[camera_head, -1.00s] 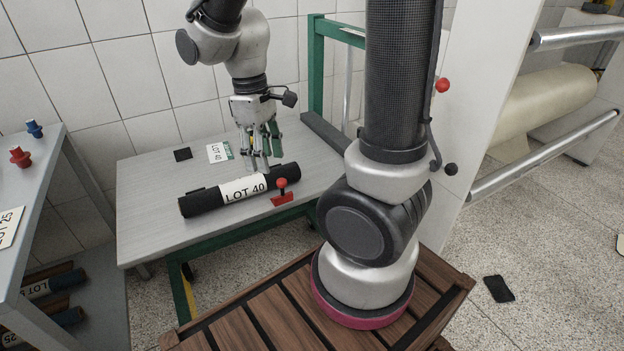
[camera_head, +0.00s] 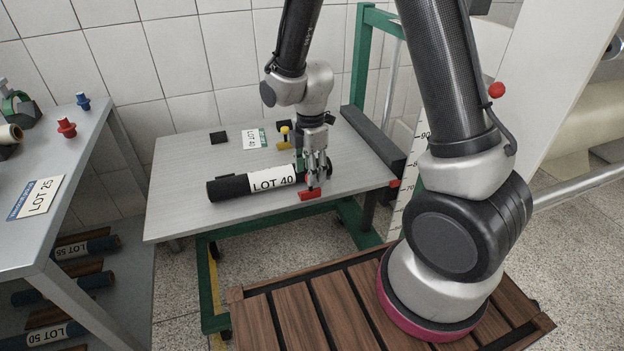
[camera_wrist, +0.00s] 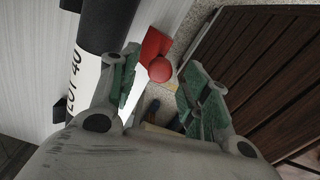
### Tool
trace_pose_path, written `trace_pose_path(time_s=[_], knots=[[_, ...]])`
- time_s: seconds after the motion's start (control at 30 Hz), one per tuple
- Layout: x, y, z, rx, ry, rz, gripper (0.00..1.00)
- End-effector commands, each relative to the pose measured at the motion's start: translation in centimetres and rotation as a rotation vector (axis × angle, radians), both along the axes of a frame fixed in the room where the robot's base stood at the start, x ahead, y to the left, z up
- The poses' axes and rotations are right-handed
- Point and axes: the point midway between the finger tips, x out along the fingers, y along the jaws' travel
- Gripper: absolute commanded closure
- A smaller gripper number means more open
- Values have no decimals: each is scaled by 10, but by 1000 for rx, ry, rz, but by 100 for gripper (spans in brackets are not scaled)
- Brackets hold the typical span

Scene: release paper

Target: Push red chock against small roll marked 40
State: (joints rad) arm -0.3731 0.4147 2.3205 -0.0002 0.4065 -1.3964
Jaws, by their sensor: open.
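The small black roll with a white LOT 40 label (camera_head: 270,180) lies on the grey table; its label also shows in the wrist view (camera_wrist: 85,75). The red chock (camera_head: 310,194) sits at the roll's near side, by the table's front edge. In the wrist view the red chock (camera_wrist: 153,52) shows its round red knob beyond my fingers, close beside the roll; I cannot tell whether they touch. My gripper (camera_head: 317,182) is open, with its green-padded fingers over the chock; in the wrist view the fingers (camera_wrist: 155,95) stand apart with nothing held between them.
A dark bar (camera_head: 366,136) runs along the right side. The table's left part is clear. A shelf (camera_head: 75,190) stands left.

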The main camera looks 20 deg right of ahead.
Motion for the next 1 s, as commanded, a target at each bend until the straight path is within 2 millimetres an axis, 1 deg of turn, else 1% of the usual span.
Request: trace_pose_path(time_s=[0.03, 0.1, 0.23, 0.33, 0.57, 0.67, 0.8, 0.83, 0.93, 1.0], knots=[[-1, 0, -9, -2, 4, 0, 53], [-1, 0, -20, -2, 3, -1, 53], [0, 0, -33, 0, 2, -1, 53], [0, 0, -38, 0, 0, -2, 53], [0, 0, -38, 0, -1, -2, 53], [0, 0, -38, 0, -1, -2, 69], [0, 0, -38, 0, 0, -3, 95], [0, 0, -38, 0, 0, -2, 97], [0, 0, -38, 0, 0, -3, 97], [4, 0, -38, 0, -1, -3, 97]])
